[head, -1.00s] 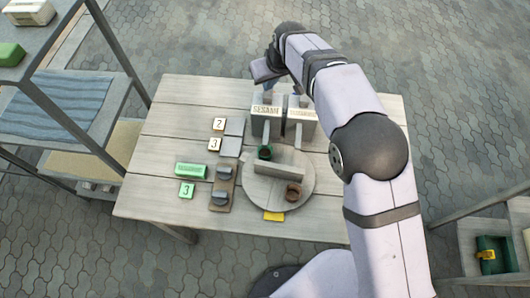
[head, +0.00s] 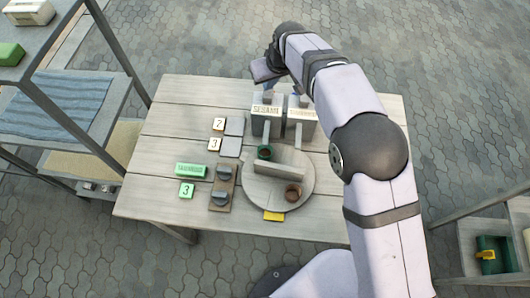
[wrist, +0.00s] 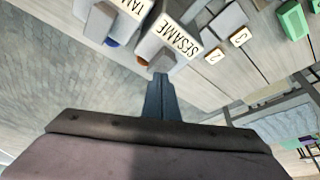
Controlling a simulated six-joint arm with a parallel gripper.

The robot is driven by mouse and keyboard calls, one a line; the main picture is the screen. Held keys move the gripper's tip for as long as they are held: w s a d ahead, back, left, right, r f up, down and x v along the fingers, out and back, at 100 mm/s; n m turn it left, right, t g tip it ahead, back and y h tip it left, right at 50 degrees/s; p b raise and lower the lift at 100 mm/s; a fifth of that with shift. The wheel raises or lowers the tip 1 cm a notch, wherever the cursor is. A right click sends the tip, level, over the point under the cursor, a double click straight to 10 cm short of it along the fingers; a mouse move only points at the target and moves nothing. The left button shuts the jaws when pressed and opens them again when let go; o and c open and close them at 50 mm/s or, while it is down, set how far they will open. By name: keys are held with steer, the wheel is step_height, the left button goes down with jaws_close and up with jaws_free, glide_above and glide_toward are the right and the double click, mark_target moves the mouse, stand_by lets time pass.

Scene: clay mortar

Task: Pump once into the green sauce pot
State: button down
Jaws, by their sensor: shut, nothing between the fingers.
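The green sauce pot (head: 264,152) sits on a round grey turntable (head: 257,190), at the far left of an upright divider (head: 280,170). A grey dispenser labelled SESAME (head: 265,124) stands behind the pot, its spout toward the turntable; its label also shows in the wrist view (wrist: 180,38). A second dispenser (head: 302,126) stands to its right; its label reads TAM in part in the wrist view (wrist: 130,8). My gripper (wrist: 160,78) is shut and empty, its tips close to the SESAME dispenser's back. I cannot tell whether they touch it.
A brown pot (head: 293,192) sits on the turntable's near side. A yellow tag (head: 273,216) lies at the turntable's front.

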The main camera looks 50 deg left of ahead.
steer(key=shift+f, duration=0.25)
steer(key=shift+f+b, duration=0.3)
steer(key=shift+f, duration=0.4)
steer(key=shift+f+b, duration=0.3)
steer(key=shift+r, duration=0.2)
stand_by(0.3)
steer(key=shift+r+p, duration=1)
steer(key=shift+r, duration=0.1)
